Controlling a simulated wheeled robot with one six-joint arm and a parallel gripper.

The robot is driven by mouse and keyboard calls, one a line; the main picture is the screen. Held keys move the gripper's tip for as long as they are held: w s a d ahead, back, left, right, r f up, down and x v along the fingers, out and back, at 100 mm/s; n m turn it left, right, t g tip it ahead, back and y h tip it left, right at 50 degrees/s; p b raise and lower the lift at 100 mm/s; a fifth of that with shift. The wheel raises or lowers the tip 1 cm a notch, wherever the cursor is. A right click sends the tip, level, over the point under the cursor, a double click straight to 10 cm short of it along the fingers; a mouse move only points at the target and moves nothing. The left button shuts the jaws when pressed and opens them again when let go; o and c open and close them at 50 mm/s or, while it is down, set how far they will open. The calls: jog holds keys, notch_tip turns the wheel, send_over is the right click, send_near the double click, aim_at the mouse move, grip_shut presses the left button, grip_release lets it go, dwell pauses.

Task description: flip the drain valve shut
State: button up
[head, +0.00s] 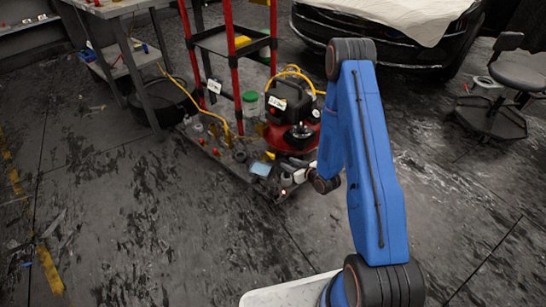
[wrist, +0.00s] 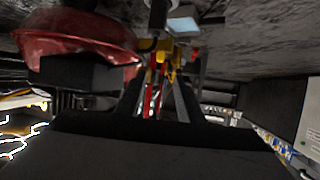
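The red compressor tank (head: 283,139) stands on the cart's low platform in the head view, with a black motor unit (head: 287,103) on top. In the wrist view the red tank (wrist: 78,42) fills the upper left. A small brass-yellow fitting (wrist: 147,44) shows at its right edge; it may be the drain valve, but its handle position cannot be told. My gripper (head: 288,184) is low, in front of the tank. In the wrist view, my gripper's two dark fingers (wrist: 158,85) stand apart. Red and yellow parts show between them, with no clear contact.
A red-posted cart (head: 233,70) rises behind the compressor, with a yellow hose (head: 205,100) at its left. Small items and a green-lidded jar (head: 250,103) crowd the platform. A grey workbench (head: 150,75) stands left, a car (head: 400,35) behind, a stool (head: 515,75) right. The front floor is open.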

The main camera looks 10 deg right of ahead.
aim_at(274, 156)
jog(key=x, duration=1.5)
jog(key=shift+a, duration=0.1)
jog(key=shift+c, duration=0.6)
grip_shut()
